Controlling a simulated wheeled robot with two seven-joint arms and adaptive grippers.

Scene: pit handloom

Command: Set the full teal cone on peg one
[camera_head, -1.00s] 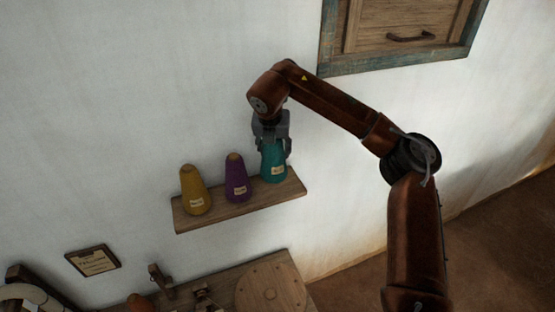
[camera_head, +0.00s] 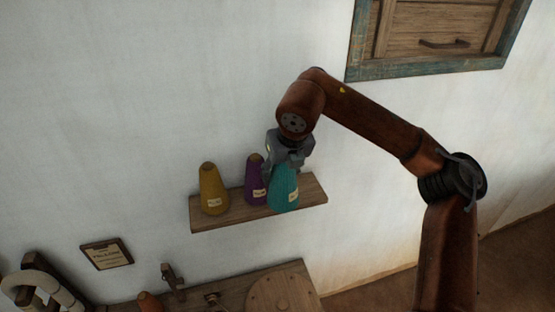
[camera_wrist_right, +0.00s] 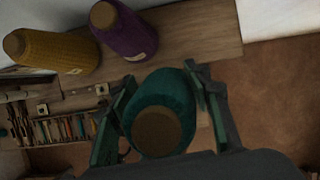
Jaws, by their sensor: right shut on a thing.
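The teal cone (camera_head: 284,190) has a pale label and is held upright by my right gripper (camera_head: 288,163), whose fingers close around its upper part. In the head view it overlaps the front of the wall shelf (camera_head: 230,219); the wrist view shows the teal cone (camera_wrist_right: 166,105) out past the shelf's edge, between both fingers (camera_wrist_right: 160,100). Peg one cannot be made out for certain; small upright wooden fittings (camera_head: 172,277) stand on the bench below. My left gripper is not in view.
A yellow cone (camera_head: 213,190) and a purple cone (camera_head: 254,180) stand on the shelf beside the teal one. A framed card (camera_head: 106,253) hangs on the wall. A wooden shutter (camera_head: 437,35) is at upper right.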

